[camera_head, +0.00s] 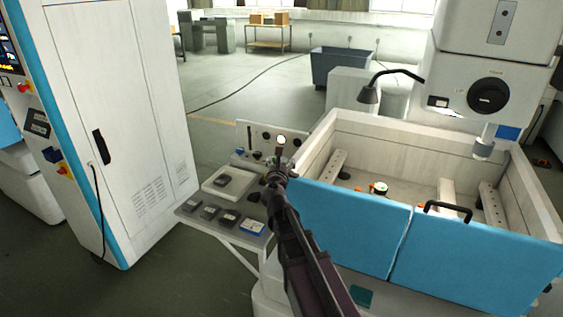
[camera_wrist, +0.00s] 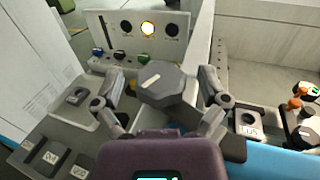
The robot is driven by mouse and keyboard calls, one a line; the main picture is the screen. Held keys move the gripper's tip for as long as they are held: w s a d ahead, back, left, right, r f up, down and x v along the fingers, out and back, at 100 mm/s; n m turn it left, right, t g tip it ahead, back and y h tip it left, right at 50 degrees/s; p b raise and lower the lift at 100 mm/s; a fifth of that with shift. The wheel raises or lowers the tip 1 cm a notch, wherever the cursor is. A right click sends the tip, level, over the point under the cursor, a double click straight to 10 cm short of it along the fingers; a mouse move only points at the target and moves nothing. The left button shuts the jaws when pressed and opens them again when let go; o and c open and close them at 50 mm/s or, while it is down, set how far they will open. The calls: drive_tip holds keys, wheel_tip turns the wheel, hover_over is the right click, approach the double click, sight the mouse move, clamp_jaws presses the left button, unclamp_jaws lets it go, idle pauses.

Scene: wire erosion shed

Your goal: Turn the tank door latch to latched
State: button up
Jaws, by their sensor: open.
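The tank door is blue (camera_head: 350,225), in panels across the front of the white tank, with a black handle (camera_head: 448,208). In the wrist view a dark faceted knob (camera_wrist: 165,84) with a short pale line on top sits at the tank's left corner; it looks like the latch. The line runs slantwise. My gripper (camera_wrist: 165,78) is open, with one finger at the left and one at the right of the knob. I cannot tell whether they touch it. In the head view my gripper (camera_head: 278,168) is at the tank's left front corner and hides the knob.
A panel with a lit round lamp (camera_wrist: 148,29) and small coloured knobs stands just behind. A side table (camera_head: 190,205) with several dark blocks lies left of the tank. A tall white cabinet (camera_head: 130,120) stands further left.

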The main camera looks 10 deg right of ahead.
drive_tip(key=v, duration=1.2)
drive_tip(key=shift+w+a, duration=0.15)
idle(0.4)
drive_tip(key=a+m+g+h, duration=0.1)
drive_tip(key=a+h, duration=0.1)
drive_tip(key=a+m+g+h, duration=0.1)
drive_tip(key=a+m+h, duration=0.1)
drive_tip(key=shift+h, duration=0.4)
drive_tip(key=shift+d, duration=0.15)
drive_tip(key=x, duration=1.3)
drive_tip(key=shift+w+d+f, duration=0.2)
drive_tip(key=shift+f, duration=0.1)
